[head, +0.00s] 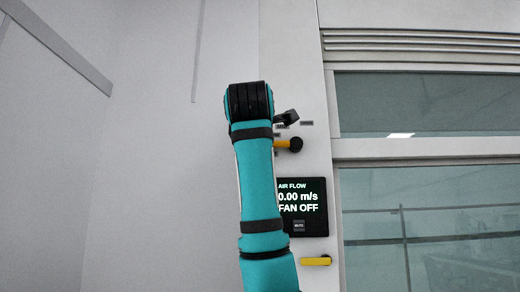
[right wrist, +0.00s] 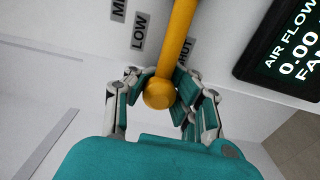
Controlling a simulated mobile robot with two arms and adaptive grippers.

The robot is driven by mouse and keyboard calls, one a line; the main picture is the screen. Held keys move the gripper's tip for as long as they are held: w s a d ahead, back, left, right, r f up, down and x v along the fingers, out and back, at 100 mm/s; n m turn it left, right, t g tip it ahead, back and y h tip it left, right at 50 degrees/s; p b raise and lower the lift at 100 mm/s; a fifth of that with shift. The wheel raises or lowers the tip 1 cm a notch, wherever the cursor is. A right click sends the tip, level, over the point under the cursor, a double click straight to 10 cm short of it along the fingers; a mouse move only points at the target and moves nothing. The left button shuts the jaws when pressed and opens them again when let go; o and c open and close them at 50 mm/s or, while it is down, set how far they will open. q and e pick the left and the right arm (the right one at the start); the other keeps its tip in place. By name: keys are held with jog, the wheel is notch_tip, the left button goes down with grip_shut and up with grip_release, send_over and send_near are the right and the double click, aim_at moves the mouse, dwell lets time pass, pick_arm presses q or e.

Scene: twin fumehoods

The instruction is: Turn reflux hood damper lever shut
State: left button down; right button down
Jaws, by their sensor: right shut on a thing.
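The yellow damper lever (head: 282,143) sticks out to the left from a black hub (head: 296,144) on the white hood post. My arm covers its outer end in the head view. In the right wrist view the lever (right wrist: 177,40) runs down from the top edge to a round knob (right wrist: 159,93). My right gripper (right wrist: 162,88) is shut on the lever at this knob, a finger on each side. The lever lies between the LOW label (right wrist: 139,31) and a partly hidden label ending in "UT" (right wrist: 187,50). My left gripper is not in view.
A black display (head: 306,208) below the lever reads AIR FLOW 0.00 m/s, FAN OFF. A second yellow handle (head: 316,261) is lower on the post. A glass sash (head: 430,220) is to the right.

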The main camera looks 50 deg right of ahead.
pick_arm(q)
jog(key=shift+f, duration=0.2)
pick_arm(e)
jog(key=shift+w+a+f+n, duration=0.15)
jog(key=shift+w+f+n, duration=0.15)
jog(key=shift+f, duration=0.15)
jog(key=c, duration=1.9)
grip_release()
jog(key=o, duration=0.5)
jog(key=shift+s+a+r, duration=0.1)
jog(key=shift+s, duration=0.2)
jog(key=shift+o, duration=1.1)
jog(key=shift+a+r, duration=0.15)
jog(key=shift+a, duration=0.05)
jog(key=shift+o, duration=0.8)
jog(key=shift+s+a+r, duration=0.15)
jog(key=shift+a+r, duration=0.05)
jog(key=shift+a, duration=0.3)
jog(key=shift+d, duration=0.2)
jog(key=shift+s, duration=0.15)
jog(key=shift+s+a, duration=0.2)
jog(key=shift+s, duration=0.1)
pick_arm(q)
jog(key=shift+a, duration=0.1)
pick_arm(e)
jog(key=v, duration=1.1)
jog(key=shift+a, duration=0.4)
